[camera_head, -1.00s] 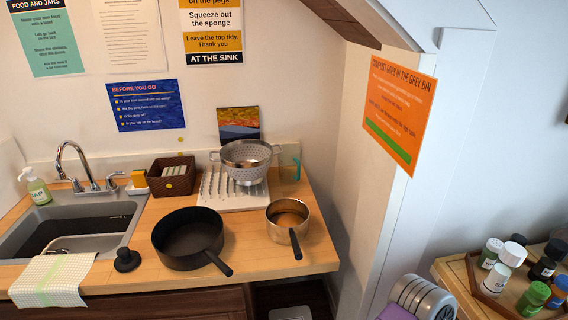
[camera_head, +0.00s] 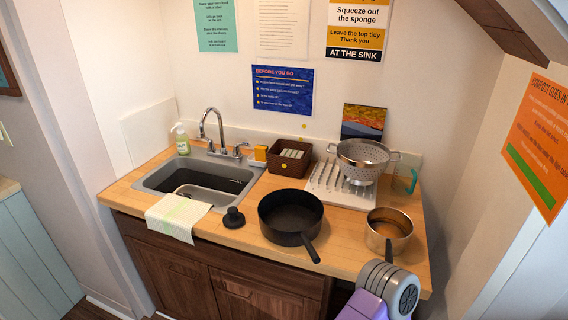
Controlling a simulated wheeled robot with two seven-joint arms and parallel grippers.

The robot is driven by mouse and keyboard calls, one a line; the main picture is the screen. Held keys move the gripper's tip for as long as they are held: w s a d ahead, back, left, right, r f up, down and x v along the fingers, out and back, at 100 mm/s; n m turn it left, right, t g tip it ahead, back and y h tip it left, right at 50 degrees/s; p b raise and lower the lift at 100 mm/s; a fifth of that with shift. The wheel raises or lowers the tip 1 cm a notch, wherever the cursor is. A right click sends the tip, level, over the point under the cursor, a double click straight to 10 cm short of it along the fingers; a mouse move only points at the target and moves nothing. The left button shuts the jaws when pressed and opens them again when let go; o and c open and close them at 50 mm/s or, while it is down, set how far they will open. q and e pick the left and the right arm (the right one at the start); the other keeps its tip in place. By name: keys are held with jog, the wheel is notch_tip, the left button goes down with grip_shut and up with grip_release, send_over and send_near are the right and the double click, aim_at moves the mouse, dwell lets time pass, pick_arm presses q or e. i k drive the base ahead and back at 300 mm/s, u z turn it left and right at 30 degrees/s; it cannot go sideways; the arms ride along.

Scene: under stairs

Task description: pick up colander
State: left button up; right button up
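The colander (camera_head: 362,154) is a grey metal bowl with small holes and two side handles. It stands upright on a white ribbed drying rack (camera_head: 327,186) at the back right of the wooden counter. Neither gripper's fingers are in view.
A black frying pan (camera_head: 290,215) and a small steel saucepan (camera_head: 389,226) stand in front of the rack. A brown basket (camera_head: 289,158) is left of it, a glass (camera_head: 404,181) right. The sink (camera_head: 198,178) is further left.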

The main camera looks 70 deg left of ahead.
aim_at(362, 164)
jog(key=u, duration=2.05)
